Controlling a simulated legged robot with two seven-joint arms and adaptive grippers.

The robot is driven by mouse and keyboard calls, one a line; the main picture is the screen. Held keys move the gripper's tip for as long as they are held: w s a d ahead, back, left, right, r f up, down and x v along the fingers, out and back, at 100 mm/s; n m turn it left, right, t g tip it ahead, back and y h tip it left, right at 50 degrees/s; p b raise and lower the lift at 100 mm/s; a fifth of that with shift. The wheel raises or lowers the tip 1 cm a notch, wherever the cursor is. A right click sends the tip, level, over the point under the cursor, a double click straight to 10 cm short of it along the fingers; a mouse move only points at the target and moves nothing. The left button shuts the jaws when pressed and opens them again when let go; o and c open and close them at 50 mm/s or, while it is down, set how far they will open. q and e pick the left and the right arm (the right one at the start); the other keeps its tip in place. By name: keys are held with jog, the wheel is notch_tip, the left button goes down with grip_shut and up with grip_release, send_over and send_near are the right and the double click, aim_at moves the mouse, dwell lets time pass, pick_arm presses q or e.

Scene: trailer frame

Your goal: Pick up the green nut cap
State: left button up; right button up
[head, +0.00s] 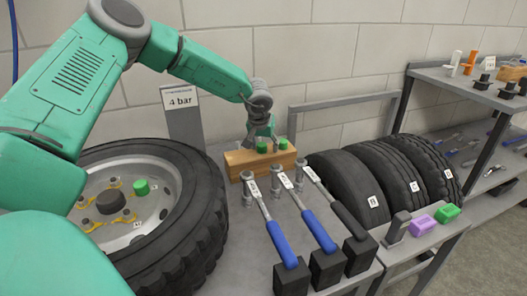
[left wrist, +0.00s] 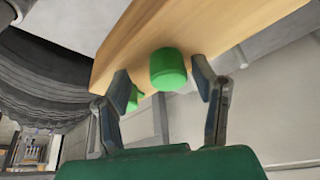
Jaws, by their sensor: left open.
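Two green nut caps stand on a wooden block (head: 245,165), one on the left (head: 262,147) and one on the right (head: 283,143). A third green cap (head: 141,187) sits on the wheel at the left. My left gripper (head: 262,132) is open just above and behind the block's caps. In the left wrist view one green cap (left wrist: 168,68) appears between the open fingers (left wrist: 162,82), with no visible contact. Another cap (left wrist: 133,97) is partly hidden by the left finger. My right gripper is not in view.
A large wheel (head: 190,215) lies at the left near a "4 bar" sign (head: 181,98). Torque wrenches (head: 318,230) stand in front of the block. Several tyres (head: 350,185) stand to the right. Purple (head: 422,225) and green (head: 447,213) blocks lie at the bench front.

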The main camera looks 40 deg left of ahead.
pick_arm(q)
jog(key=shift+s+a, duration=0.1)
jog(key=shift+a+f, duration=0.2)
jog(key=shift+a, duration=0.25)
jog(key=c, duration=0.8)
jog(key=shift+a, duration=0.15)
